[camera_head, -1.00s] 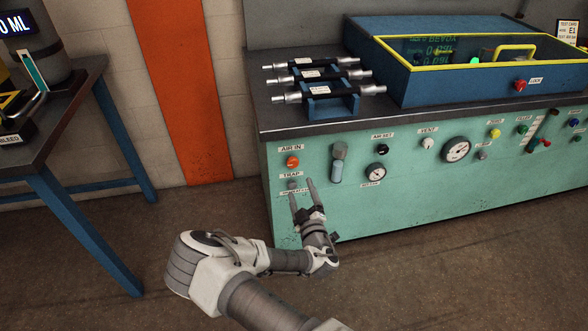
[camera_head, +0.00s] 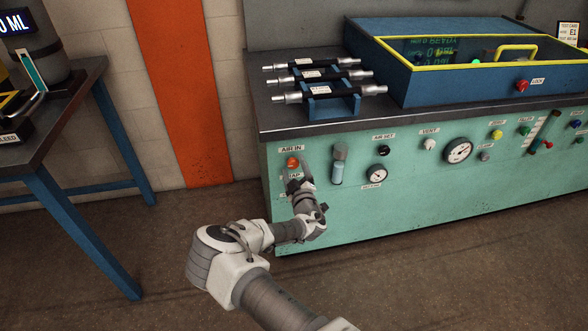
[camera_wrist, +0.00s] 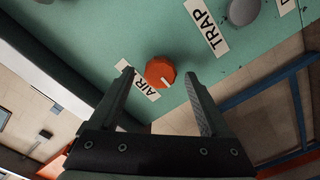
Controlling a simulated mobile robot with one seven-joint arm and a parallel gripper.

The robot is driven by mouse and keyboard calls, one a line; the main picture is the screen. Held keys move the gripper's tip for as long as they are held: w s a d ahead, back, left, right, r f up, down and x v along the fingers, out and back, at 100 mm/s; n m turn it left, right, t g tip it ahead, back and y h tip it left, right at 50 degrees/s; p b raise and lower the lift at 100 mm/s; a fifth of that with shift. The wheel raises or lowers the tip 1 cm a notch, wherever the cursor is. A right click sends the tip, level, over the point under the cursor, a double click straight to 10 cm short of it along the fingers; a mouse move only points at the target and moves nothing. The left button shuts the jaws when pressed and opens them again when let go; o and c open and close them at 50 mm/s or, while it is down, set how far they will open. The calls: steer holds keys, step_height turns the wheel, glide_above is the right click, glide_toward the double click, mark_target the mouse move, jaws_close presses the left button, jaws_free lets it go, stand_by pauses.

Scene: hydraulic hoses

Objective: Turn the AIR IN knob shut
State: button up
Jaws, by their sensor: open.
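The orange AIR IN knob (camera_head: 292,162) is on the upper left of the green bench front, below its AIR IN label (camera_head: 291,148). In the wrist view the orange knob (camera_wrist: 160,72) shows a pale mark at its lower edge and lies between and just beyond the two fingertips. My gripper (camera_wrist: 157,75) is open, with one finger on each side of the knob and a gap to both. In the head view my gripper (camera_head: 296,172) is just in front of the knob. Contact with the knob cannot be made out.
The grey TRAP knob (camera_wrist: 242,12) is close by in the wrist view. Black hoses (camera_head: 330,90) lie on the bench top. A blue-legged table (camera_head: 75,225) stands at the left.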

jaws_close()
steer(key=shift+f+n+b, duration=0.1)
steer(key=shift+n+b, duration=0.2)
steer(key=shift+b, duration=0.05)
steer(key=n+b, duration=0.2)
steer(key=shift+f+n, duration=0.1)
steer(key=shift+n, duration=0.3)
steer(key=n+b, duration=0.4)
steer(key=n, duration=0.1)
steer(key=shift+f, duration=0.1)
steer(key=n+b, duration=0.3)
steer(key=n, duration=0.2)
steer(key=shift+n, duration=0.4)
steer(key=shift+n+b, duration=1.05)
steer(key=shift+n, duration=0.85)
jaws_free()
